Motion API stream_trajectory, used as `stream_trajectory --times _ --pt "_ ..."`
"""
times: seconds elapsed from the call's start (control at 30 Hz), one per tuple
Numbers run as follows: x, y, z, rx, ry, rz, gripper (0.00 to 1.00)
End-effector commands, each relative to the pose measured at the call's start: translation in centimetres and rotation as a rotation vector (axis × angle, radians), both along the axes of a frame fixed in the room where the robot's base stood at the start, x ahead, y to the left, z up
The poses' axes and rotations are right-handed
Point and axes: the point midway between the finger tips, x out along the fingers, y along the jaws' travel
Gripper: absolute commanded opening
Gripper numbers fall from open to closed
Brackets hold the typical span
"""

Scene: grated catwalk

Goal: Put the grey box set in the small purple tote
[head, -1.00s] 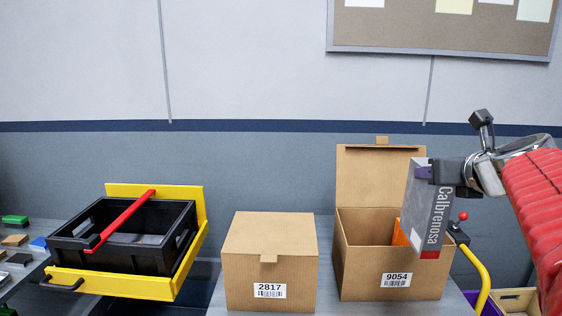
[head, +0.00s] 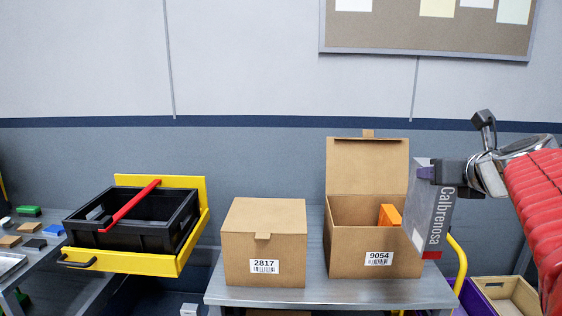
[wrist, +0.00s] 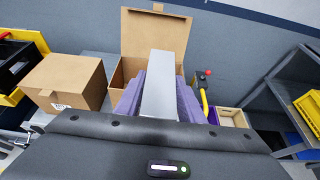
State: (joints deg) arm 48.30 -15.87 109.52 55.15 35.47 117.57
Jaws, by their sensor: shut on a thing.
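The grey box set (head: 432,212), marked "Calbrenosa", is held upright in my gripper (head: 428,172), beside the right edge of the open carton 9054. In the wrist view the grey box set (wrist: 165,85) stands between the two purple finger pads of my gripper (wrist: 158,98), which is shut on it. A purple tote (head: 478,298) shows partly at the lower right, below the level of the bench; a sliver of it also shows in the wrist view (wrist: 213,115). Its inside is mostly hidden.
The open carton 9054 (head: 345,255) holds an orange item (head: 390,215). The closed carton 2817 (head: 245,262) stands left of it. A black crate (head: 125,235) sits on a yellow carrier. A yellow curved handle (head: 459,262) and a tan bin (head: 510,298) are near the tote.

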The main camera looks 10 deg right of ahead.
Motion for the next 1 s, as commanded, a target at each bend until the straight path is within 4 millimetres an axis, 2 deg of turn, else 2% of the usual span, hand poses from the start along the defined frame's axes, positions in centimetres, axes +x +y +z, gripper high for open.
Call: stream_trajectory --times 0.4,0.63,0.77,1.0 --pt "0.5 1.8 -2.4 0.001 0.000 0.066 0.00" --pt "1.0 3.6 -5.3 0.003 0.000 0.136 0.00" --pt "1.4 5.3 -7.9 0.003 0.001 0.203 0.00" --pt "2.5 9.1 -13.9 0.007 0.002 0.356 0.00"
